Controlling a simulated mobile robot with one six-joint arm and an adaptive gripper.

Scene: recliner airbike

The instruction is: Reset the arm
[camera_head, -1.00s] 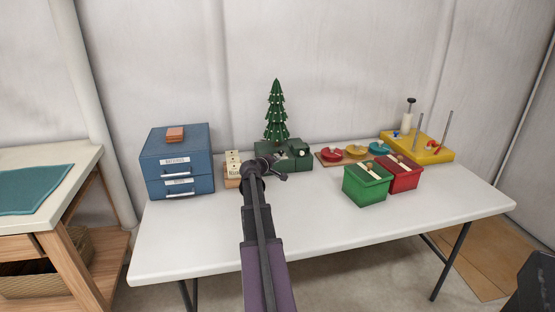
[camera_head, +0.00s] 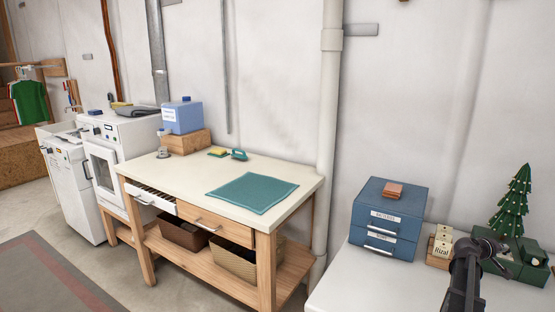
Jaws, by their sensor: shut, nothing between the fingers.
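My gripper (camera_head: 490,247) is at the end of my dark arm at the lower right, above the white table. It is shut and holds nothing. It shows in front of a dark green box (camera_head: 528,270) that bears a small Christmas tree (camera_head: 513,205). A wooden holder with cream blocks (camera_head: 441,243) stands just left of the gripper. The fingertips are small and dark in this view.
A blue two-drawer cabinet (camera_head: 388,222) with a brown block (camera_head: 393,190) on top stands on the white table (camera_head: 350,288). Left is a wooden workbench (camera_head: 185,172) with a teal mat (camera_head: 252,192), one drawer partly open. White appliances (camera_head: 125,140) stand farther left, with open floor in front.

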